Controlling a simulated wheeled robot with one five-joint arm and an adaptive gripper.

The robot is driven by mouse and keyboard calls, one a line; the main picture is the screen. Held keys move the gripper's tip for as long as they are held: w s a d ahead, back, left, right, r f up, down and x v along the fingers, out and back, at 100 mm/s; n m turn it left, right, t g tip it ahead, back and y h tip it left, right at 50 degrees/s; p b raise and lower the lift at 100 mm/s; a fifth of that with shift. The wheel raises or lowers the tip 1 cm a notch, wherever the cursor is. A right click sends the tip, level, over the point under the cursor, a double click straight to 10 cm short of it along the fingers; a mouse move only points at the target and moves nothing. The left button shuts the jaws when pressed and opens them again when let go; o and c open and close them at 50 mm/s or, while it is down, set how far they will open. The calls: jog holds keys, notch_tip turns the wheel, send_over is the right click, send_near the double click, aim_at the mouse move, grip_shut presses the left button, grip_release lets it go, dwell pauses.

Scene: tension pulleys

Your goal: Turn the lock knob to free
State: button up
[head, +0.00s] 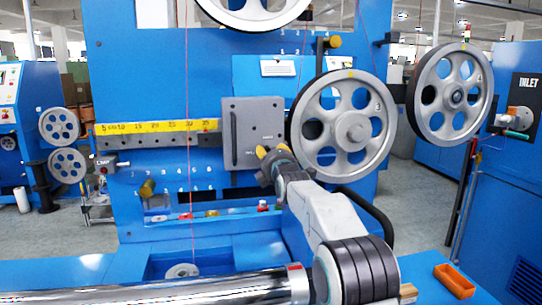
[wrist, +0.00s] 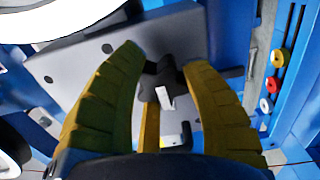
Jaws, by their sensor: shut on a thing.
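The lock knob (wrist: 168,72) is black with lobes and carries a white pointer (wrist: 166,98) that points down in the wrist view. It sits at the grey carriage plate (wrist: 70,72). My gripper (wrist: 165,62) has its yellow fingers on either side of the knob and is shut on it. In the head view my gripper (head: 272,153) is at the lower right of the grey plate (head: 258,112), and the knob is hidden behind it. The "free" marking cannot be read in either view.
A large spoked pulley wheel (head: 343,165) stands close right of my gripper, with another wheel (head: 453,93) farther right. A yellow scale (head: 155,127) runs left from the plate. Coloured buttons (wrist: 270,85) show at the right. An orange tray (head: 455,280) lies lower right.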

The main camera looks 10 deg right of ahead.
jog(key=shift+r, duration=0.15)
jog(key=o, duration=1.2)
jog(key=shift+f, duration=0.2)
jog(key=shift+s, duration=6)
jog(key=shift+r, duration=0.1)
